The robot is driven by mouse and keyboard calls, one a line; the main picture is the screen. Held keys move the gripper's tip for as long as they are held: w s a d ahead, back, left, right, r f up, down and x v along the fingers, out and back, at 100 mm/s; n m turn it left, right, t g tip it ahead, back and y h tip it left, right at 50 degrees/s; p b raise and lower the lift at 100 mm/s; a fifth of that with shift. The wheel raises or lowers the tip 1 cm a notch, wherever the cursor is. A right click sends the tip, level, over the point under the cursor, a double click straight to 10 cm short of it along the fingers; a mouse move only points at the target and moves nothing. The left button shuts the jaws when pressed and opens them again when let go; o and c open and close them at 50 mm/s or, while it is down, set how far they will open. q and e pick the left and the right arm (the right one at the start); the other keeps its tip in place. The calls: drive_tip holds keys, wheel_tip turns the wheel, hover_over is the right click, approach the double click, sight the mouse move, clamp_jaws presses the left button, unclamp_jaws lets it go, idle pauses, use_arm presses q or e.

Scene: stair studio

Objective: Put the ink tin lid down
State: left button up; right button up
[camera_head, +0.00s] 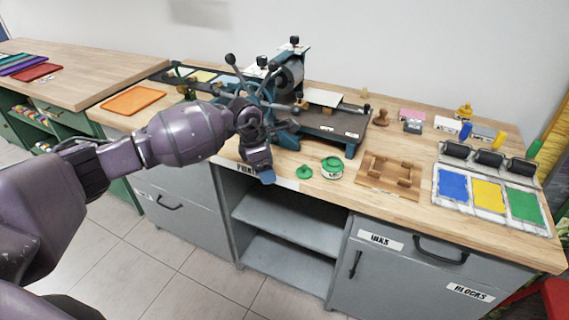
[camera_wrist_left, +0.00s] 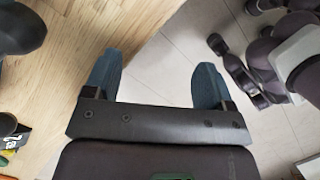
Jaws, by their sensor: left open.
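The green ink tin lid (camera_head: 305,171) lies on the wooden worktop near its front edge, just left of the ink tin. My left gripper (camera_head: 274,158) is left of the lid, by the front edge of the worktop, apart from the lid. In the left wrist view my left gripper (camera_wrist_left: 155,78) has its two blue fingers spread wide with nothing between them. The worktop edge and the floor show beyond them. My right gripper does not show in the head view.
A dark press (camera_head: 330,122) stands behind the lid. A wooden frame (camera_head: 389,176) lies right of the tin. Farther right is a tray with blue, yellow and green ink (camera_head: 487,194) and several rollers. An orange tray (camera_head: 133,100) lies on the left.

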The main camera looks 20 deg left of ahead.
use_arm(q)
drive_tip(key=s+d+f+n+t+h, duration=0.3)
drive_tip(key=s+d+n+t+h, duration=0.3)
drive_tip(key=s+d+n+h, duration=0.8)
drive_tip(key=s+a+f+n+t+y, duration=0.1)
drive_tip(key=s+a+f+n+y, duration=0.3)
drive_tip(key=n, duration=0.7)
drive_tip(key=s+a+f+n+t+y, duration=0.1)
drive_tip(key=s+a+f+n+y, duration=0.3)
drive_tip(key=s+n+y, duration=0.3)
drive_tip(key=s+a+f+n+t+y, duration=0.1)
drive_tip(key=s+a+f+n+y, duration=0.3)
drive_tip(key=n, duration=1)
drive_tip(key=s+f+y, duration=0.1)
drive_tip(key=s+f, duration=0.1)
drive_tip(key=s, duration=0.1)
drive_tip(key=shift+s+a+n+y, duration=0.2)
drive_tip(key=shift+s+n+y, duration=0.1)
drive_tip(key=shift+n, duration=0.1)
